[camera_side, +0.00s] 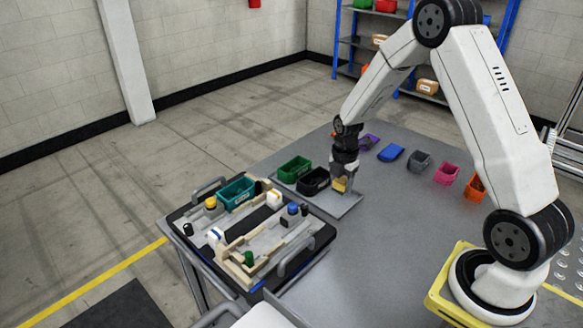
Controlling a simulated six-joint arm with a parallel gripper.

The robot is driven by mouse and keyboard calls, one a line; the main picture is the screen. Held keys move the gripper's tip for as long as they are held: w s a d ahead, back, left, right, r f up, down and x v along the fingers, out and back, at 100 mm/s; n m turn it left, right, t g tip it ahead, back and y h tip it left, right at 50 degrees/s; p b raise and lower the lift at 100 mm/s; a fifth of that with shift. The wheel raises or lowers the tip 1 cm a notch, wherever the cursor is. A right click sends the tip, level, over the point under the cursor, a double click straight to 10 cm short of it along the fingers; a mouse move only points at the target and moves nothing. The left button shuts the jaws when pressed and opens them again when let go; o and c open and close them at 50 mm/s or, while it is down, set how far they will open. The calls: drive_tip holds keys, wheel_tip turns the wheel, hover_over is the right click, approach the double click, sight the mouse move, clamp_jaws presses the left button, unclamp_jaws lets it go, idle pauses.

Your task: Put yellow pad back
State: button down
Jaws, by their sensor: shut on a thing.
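My gripper (342,177) points down over a grey plate (345,207) on the table. It is shut on a small yellow piece, the yellow pad (339,185), which shows at its fingertips. The pad is low over the plate, just right of a black bin (314,181). I cannot tell whether it touches the plate. The pallet fixture (310,252) is a dark board with handles at the table's left end. It carries beige blocks, a teal bin (236,192) and several small coloured parts, one with a yellow top (210,203).
A green bin (294,169) stands behind the black bin. Purple (370,142), blue (391,153), grey (419,160), pink (447,173) and orange (475,187) bins line the far right of the table. The table middle, right of the plate, is clear.

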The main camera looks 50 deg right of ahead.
sight(339, 191)
drive_tip(key=shift+w+d+f, duration=0.1)
drive_tip(key=shift+w+f, duration=0.15)
drive_tip(key=shift+f, duration=1.6)
drive_tip(key=shift+f, duration=0.15)
drive_tip(key=shift+c, duration=0.7)
unclamp_jaws()
drive_tip(key=shift+r, duration=6.2)
